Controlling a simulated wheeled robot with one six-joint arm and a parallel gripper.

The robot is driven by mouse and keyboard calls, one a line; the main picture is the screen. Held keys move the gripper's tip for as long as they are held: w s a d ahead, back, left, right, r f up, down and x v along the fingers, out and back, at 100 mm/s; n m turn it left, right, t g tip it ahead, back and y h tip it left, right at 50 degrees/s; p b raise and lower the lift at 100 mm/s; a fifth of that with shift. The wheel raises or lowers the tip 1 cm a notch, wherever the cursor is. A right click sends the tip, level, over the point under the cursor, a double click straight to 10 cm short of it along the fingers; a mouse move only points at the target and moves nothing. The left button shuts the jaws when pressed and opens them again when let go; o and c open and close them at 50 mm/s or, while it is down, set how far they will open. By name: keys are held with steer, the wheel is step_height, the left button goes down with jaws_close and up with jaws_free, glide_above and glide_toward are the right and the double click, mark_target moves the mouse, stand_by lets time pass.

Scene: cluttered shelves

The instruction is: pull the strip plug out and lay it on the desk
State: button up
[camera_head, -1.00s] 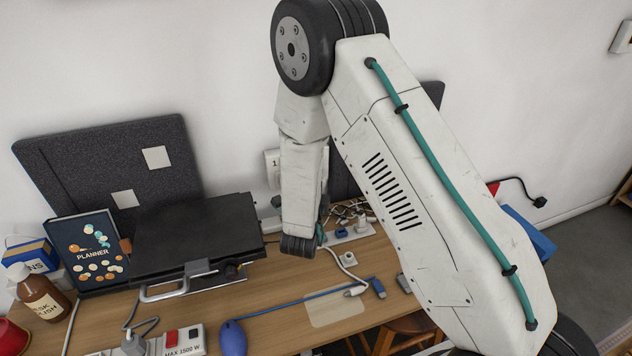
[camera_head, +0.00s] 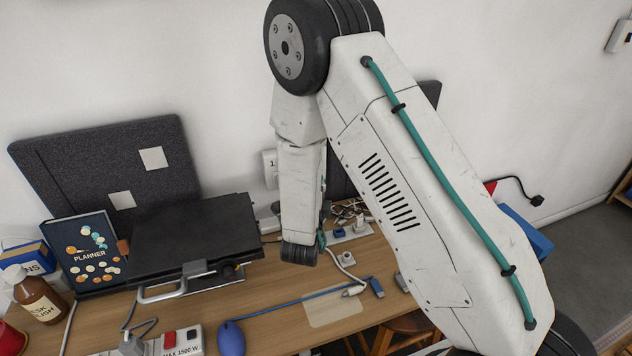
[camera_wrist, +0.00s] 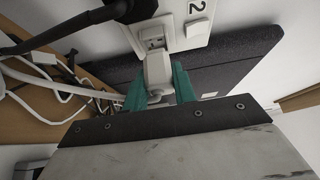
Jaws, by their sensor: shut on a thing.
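My gripper (camera_wrist: 160,90) has teal fingers shut on a white plug (camera_wrist: 157,68) in the wrist view. The plug is right at a white wall socket (camera_wrist: 154,40) beside the numeral 2; I cannot tell whether its pins are inside. In the head view my arm hides the plug and most of the gripper. The wooden desk (camera_head: 270,312) lies below, with a pale rectangular patch (camera_head: 334,308) near its front edge. A white power strip (camera_head: 187,342) marked MAX 1500 W, with a red switch, is at the front left.
A black plug (camera_wrist: 128,8) with a thick cable sits beside the held plug. White cables (camera_wrist: 50,85) tangle at the left of the wrist view.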

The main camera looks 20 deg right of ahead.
steer(key=shift+s, duration=1.45)
